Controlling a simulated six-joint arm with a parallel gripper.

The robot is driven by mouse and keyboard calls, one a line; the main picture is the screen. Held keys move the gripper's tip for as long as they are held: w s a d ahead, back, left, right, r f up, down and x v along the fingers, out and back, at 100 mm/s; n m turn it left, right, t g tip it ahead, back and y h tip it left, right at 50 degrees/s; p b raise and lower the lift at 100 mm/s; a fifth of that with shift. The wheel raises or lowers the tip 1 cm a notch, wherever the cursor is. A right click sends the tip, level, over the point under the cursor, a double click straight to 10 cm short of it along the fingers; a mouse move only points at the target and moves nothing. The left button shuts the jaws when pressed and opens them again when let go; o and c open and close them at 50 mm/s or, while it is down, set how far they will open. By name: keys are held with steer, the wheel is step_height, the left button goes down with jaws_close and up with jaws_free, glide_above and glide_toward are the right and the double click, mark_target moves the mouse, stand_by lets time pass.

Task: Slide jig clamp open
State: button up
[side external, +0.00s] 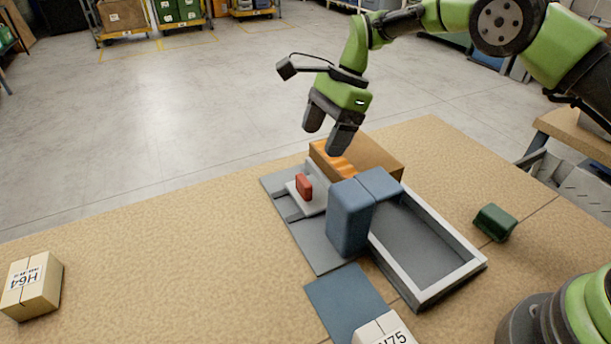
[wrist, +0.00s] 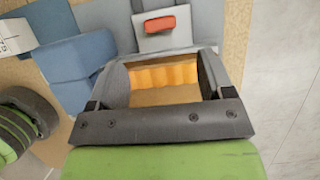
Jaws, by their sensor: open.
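The jig clamp shows in the side view as a flat grey base (side external: 318,248) with dark rails and a pale slide plate (side external: 316,203) carrying a red handle (side external: 304,186). In the wrist view, the red handle (wrist: 160,23) and the pale slide plate (wrist: 150,43) lie beyond my fingertips, near the top edge. My gripper (side external: 328,138) is open and empty, pointing down above and behind the handle, over a brown box. The wrist view shows my gripper (wrist: 163,62) with its fingers spread and the box's orange inside between them. It does not touch the handle.
The brown box (side external: 375,157) with orange ridged contents stands right behind the clamp. Tall blue blocks (side external: 350,220) stand close at its right, beside a pale-rimmed grey tray (side external: 462,276). A green block (side external: 495,222), blue mat (side external: 342,294) and labelled boxes (side external: 32,285) lie around. The table's left is mostly clear.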

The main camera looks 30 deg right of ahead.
mark_target(305, 179)
steer(key=x, duration=0.9)
steer(key=shift+f, duration=0.25)
steer(key=c, duration=1.3)
steer(key=shift+a, duration=1.75)
steer(key=o, duration=1.3)
